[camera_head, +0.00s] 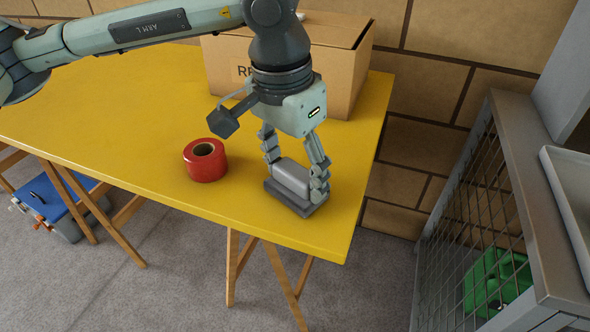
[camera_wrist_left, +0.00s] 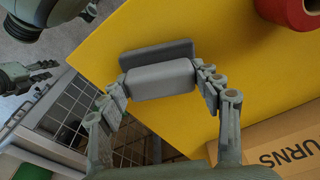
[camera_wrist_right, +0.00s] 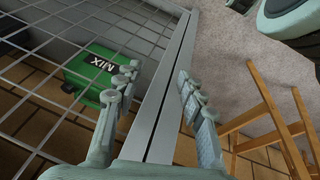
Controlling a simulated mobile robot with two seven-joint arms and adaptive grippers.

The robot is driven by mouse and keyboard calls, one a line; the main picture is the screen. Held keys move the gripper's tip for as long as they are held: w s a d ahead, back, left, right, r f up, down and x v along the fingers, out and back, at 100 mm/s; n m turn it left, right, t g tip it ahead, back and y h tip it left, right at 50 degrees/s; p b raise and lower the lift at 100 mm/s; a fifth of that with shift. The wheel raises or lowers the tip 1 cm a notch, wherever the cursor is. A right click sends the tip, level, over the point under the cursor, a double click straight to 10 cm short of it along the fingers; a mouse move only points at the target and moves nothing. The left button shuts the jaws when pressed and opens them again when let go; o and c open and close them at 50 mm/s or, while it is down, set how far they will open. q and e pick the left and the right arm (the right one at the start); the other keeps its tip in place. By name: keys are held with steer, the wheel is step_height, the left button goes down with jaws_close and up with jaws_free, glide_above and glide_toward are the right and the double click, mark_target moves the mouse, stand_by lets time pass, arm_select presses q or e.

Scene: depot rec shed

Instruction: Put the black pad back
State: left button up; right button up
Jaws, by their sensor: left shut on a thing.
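The black pad (camera_head: 290,203) is a dark, flat slab with a lighter grey block-shaped grip on top. It is at the right end of the yellow table (camera_head: 110,120), near the front edge. My left gripper (camera_head: 294,172) points down with its fingers on both ends of the grey grip. In the left wrist view the pad (camera_wrist_left: 150,55) shows behind the grip, between the left fingers (camera_wrist_left: 162,82). I cannot tell whether the pad touches the tabletop. My right gripper (camera_wrist_right: 160,78) is open and empty, beside the wire cage; it is outside the head view.
A red tape roll (camera_head: 205,167) stands on the table left of the pad. A cardboard box (camera_head: 345,75) is at the back. A wire cage (camera_head: 470,215) with a green MIX box (camera_wrist_right: 98,75) inside stands right of the table. A blue-topped case (camera_head: 55,198) is on the floor.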

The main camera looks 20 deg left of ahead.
mark_target(288, 191)
arm_select(q)
steer(key=o, duration=1)
arm_select(e)
steer(key=shift+w+r, duration=0.1)
arm_select(q)
steer(key=shift+r, duration=0.1)
steer(key=shift+r+p, duration=0.2)
steer(key=shift+p, duration=0.15)
steer(key=r, duration=0.4)
steer(key=s+r, duration=0.1)
steer(key=r, duration=0.6)
steer(key=shift+s+a+r, duration=0.2)
steer(key=shift+a+r, duration=0.1)
arm_select(e)
steer(key=shift+d+f, duration=0.1)
steer(key=shift+f, duration=0.75)
